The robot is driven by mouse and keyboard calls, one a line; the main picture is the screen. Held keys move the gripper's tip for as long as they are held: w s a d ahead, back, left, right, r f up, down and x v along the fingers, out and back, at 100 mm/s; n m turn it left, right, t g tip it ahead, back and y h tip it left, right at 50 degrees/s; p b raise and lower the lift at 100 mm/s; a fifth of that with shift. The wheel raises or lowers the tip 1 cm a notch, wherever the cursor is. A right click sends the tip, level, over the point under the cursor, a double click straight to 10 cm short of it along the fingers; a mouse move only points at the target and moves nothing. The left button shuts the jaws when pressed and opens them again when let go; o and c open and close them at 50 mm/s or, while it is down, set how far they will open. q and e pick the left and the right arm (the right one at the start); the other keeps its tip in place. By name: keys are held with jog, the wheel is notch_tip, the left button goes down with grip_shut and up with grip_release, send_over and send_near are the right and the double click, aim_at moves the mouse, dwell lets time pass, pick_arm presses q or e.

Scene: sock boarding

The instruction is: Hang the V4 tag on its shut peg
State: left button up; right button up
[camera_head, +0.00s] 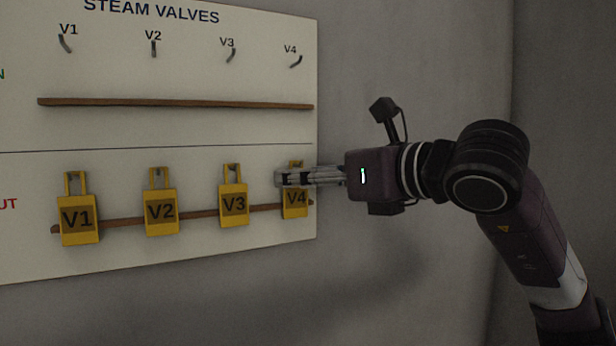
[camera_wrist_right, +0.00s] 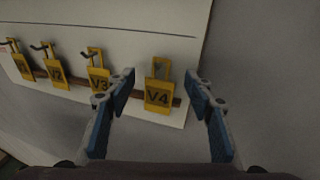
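The yellow V4 tag (camera_head: 295,206) is upright in the lower row at the board's right end, its loop at the V4 shut position. In the right wrist view, the V4 tag (camera_wrist_right: 158,95) stands between the separated fingers of my right gripper (camera_wrist_right: 161,88), with a gap on each side. In the head view, my right gripper (camera_head: 282,178) is in front of the tag's upper part and hides some of it. The V4 shut peg is not clearly visible, so I cannot tell exactly how the loop sits on it. My left gripper is not in view.
Yellow tags V1 (camera_head: 78,218), V2 (camera_head: 161,210) and V3 (camera_head: 234,204) hang in the lower row against a wooden rail (camera_head: 118,221). The upper pegs, including V4's (camera_head: 296,62), are bare above another rail (camera_head: 180,103). Plain wall lies right of the board.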

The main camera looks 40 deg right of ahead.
jog(key=s+r, duration=0.1)
jog(key=s, duration=1.1)
jog(key=shift+a+r, duration=0.2)
jog(key=shift+r, duration=0.1)
jog(key=shift+w, duration=0.1)
